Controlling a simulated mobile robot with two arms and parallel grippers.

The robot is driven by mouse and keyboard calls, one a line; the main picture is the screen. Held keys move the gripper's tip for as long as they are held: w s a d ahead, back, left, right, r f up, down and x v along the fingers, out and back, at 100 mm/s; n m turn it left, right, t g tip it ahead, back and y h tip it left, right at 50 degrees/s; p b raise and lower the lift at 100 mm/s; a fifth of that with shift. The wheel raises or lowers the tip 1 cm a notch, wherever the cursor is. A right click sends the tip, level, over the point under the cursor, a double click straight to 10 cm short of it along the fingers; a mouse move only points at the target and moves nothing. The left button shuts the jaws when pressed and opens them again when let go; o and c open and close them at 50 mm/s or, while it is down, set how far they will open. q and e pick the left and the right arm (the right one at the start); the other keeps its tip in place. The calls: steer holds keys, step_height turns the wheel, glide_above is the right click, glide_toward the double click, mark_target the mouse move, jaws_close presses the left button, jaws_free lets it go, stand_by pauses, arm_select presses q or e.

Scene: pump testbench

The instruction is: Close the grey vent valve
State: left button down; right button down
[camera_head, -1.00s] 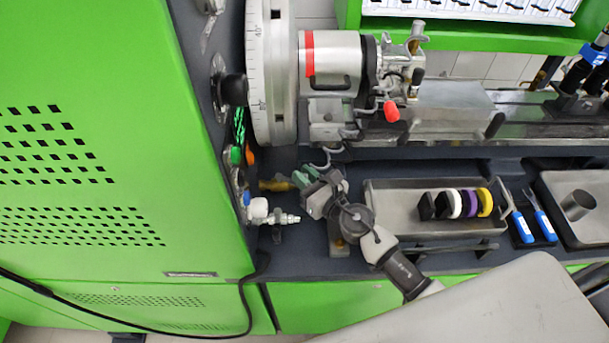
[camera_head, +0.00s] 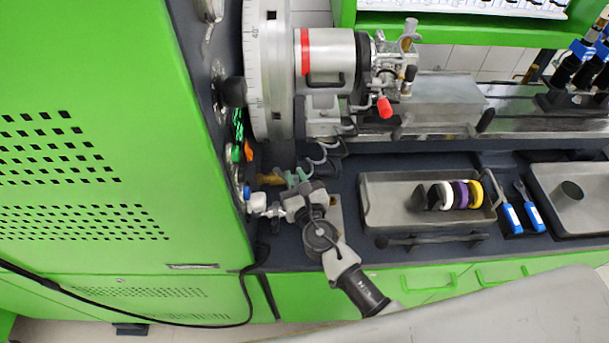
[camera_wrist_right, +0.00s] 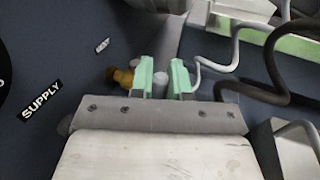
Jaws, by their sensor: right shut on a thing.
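My right gripper (camera_head: 296,177) reaches over the dark bench top beside the green cabinet, its green fingertips near a brass fitting (camera_head: 271,179). In the right wrist view, the green fingertips (camera_wrist_right: 163,77) are closed around a small grey rounded part, which appears to be the grey vent valve (camera_wrist_right: 160,78). The brass fitting (camera_wrist_right: 122,78) is just left of the fingers there. Most of the valve is hidden by the fingers, so its handle angle cannot be told. My left gripper is not in view.
A white knob (camera_head: 257,202) with a silver fitting is close left of my right gripper. A metal tray (camera_head: 390,195) holding coloured rings is to the right. The pump (camera_head: 330,60) stands behind. Grey hoses (camera_wrist_right: 285,60) curve at the right of the wrist view. A "SUPPLY" label (camera_wrist_right: 42,100) is at left.

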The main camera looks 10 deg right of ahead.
steer(key=c, duration=1.1)
jaws_free()
steer(key=s+d+b, duration=0.1)
steer(key=s, duration=0.9)
steer(key=shift+s+d+b, duration=0.35)
steer(key=shift+s, duration=0.05)
